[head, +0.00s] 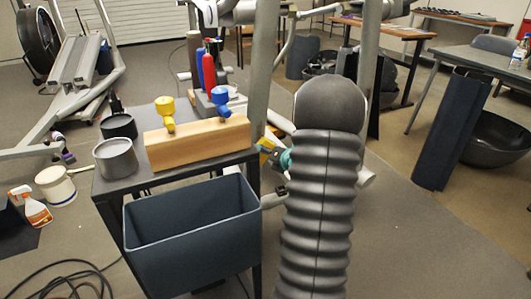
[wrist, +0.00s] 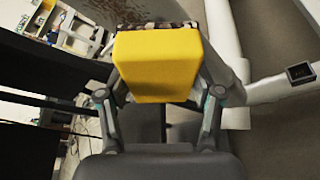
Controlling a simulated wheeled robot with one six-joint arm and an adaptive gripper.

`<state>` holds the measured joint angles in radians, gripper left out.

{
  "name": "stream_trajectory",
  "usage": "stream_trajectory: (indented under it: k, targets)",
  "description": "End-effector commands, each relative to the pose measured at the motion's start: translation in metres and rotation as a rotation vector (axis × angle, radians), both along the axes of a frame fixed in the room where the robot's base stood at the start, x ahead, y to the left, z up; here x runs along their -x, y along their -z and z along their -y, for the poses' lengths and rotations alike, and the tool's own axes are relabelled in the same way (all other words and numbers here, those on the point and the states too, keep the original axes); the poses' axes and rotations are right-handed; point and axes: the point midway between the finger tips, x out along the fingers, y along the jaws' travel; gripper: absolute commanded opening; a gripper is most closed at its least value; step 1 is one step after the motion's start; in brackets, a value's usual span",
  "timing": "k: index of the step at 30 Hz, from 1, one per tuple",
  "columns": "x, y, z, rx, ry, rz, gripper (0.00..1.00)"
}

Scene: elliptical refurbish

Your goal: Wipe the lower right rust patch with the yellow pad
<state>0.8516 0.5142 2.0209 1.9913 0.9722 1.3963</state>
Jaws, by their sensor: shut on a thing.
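The yellow pad (wrist: 157,60) is held between the two fingers of my gripper (wrist: 160,88) in the wrist view, one finger on each side. A speckled dark and brown strip (wrist: 155,26) shows along the pad's far edge; I cannot tell if it is a rust patch or the pad's own face. In the head view, a small part of the yellow pad (head: 266,146) shows left of my arm, beside the grey upright of the machine (head: 265,60). My arm hides most of the gripper there.
A dark stand bears a wooden block (head: 195,145) with yellow and blue-topped tools, and grey cans (head: 116,158). A dark bin (head: 195,235) hangs below. A light tube (wrist: 265,88) lies close right of my gripper. Open floor (head: 420,240) is at right.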

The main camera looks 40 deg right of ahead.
Motion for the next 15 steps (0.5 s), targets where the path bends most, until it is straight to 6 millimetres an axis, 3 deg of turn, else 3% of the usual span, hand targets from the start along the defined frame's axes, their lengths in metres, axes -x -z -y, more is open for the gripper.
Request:
stream_trajectory:
  k: [15]
  targets:
    - [-0.0062, 0.0001, 0.0013, 0.000, -0.001, -0.001, 0.38]
